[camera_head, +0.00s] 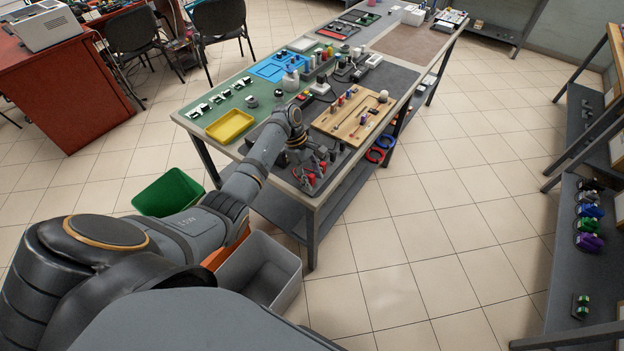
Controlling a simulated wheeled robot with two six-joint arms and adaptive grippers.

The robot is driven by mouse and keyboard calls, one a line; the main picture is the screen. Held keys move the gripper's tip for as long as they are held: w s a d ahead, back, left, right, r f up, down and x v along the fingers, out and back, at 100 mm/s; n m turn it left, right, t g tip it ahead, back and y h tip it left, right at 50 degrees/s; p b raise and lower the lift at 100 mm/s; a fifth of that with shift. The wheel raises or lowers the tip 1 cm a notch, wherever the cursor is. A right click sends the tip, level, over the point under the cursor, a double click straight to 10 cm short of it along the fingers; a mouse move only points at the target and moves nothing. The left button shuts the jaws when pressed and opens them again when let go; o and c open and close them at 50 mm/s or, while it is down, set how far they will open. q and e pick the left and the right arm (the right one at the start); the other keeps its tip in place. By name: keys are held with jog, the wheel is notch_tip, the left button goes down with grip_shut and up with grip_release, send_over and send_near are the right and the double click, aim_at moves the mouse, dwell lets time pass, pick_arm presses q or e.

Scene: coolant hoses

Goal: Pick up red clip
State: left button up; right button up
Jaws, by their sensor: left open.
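My left arm reaches across to the near end of the long workbench (333,205). My left gripper (318,164) is low over the bench's near corner and is open. Small red pieces, which look like red clips (311,180), lie on the dark mat right by the gripper fingers. They are small and partly hidden by the gripper, so I cannot tell their exact shape or whether the fingers touch them. My right gripper is not in view.
A wooden board (352,113) with pegs stands just right of the gripper. A yellow tray (230,125) and blue tray (271,69) lie further left and back. Green (168,193) and grey (262,268) bins stand below.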

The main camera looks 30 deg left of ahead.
aim_at(314, 177)
pick_arm(q)
jog(key=c, duration=0.4)
grip_shut()
jog(key=shift+r, duration=0.15)
jog(key=shift+r, duration=0.25)
jog(key=r, duration=0.2)
jog(key=shift+a+r+b, duration=0.2)
jog(key=shift+r+b, duration=0.1)
jog(key=shift+r, duration=0.1)
jog(key=s+a+r+p, duration=0.5)
jog(key=s+a+r, duration=0.3)
jog(key=s+r, duration=0.3)
jog(key=shift+r, duration=0.75)
